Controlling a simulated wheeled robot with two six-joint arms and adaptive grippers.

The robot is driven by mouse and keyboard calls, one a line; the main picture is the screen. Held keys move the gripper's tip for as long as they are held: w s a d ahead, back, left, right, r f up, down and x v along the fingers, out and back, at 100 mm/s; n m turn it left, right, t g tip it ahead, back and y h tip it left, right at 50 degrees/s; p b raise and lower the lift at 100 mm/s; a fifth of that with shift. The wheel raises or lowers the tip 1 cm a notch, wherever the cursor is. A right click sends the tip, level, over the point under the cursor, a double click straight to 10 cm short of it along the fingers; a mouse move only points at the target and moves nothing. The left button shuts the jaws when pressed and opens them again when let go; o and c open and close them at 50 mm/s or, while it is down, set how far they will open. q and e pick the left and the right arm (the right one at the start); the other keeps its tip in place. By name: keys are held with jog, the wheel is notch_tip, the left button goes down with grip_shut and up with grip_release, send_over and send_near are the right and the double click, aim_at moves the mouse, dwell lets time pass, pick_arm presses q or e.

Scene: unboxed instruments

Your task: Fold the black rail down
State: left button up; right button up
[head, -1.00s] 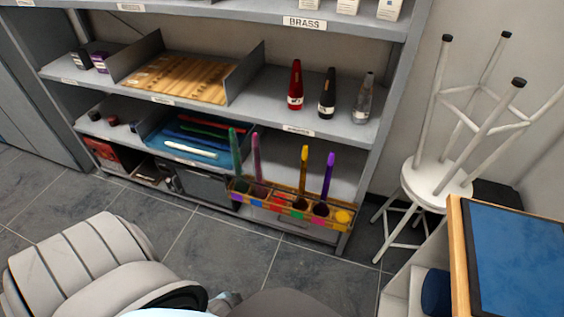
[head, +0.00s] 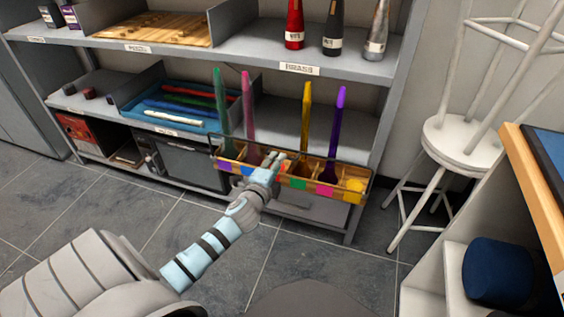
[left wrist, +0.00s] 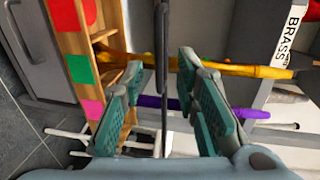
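The black rail (head: 325,160) is a thin dark bar along the upper front of a wooden compartment holder (head: 355,192) on the lower shelf. It appears raised above the holder's front edge. In the left wrist view the rail (left wrist: 162,45) runs upright in the picture between my finger pads. My left gripper (head: 274,160) is at the middle of the rail. Its green-padded fingers (left wrist: 163,100) are open, one on each side of the rail, with gaps showing. I cannot tell how deep the rail sits between them. My right gripper is not in view.
Tall green, pink, yellow (head: 306,110) and purple (head: 338,125) instruments stand in the holder behind the rail. A blue tray (head: 205,122) is to the left. A white stool (head: 462,140) and a wood-edged table (head: 535,190) are at the right. The floor in front is clear.

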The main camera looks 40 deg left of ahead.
pick_arm(q)
jog(key=b+x, duration=0.1)
jog(key=x, duration=0.4)
jog(key=shift+w+f, duration=0.1)
jog(key=shift+w, duration=0.05)
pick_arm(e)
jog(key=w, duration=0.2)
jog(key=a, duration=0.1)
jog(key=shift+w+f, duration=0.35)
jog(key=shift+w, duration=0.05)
pick_arm(q)
grip_shut()
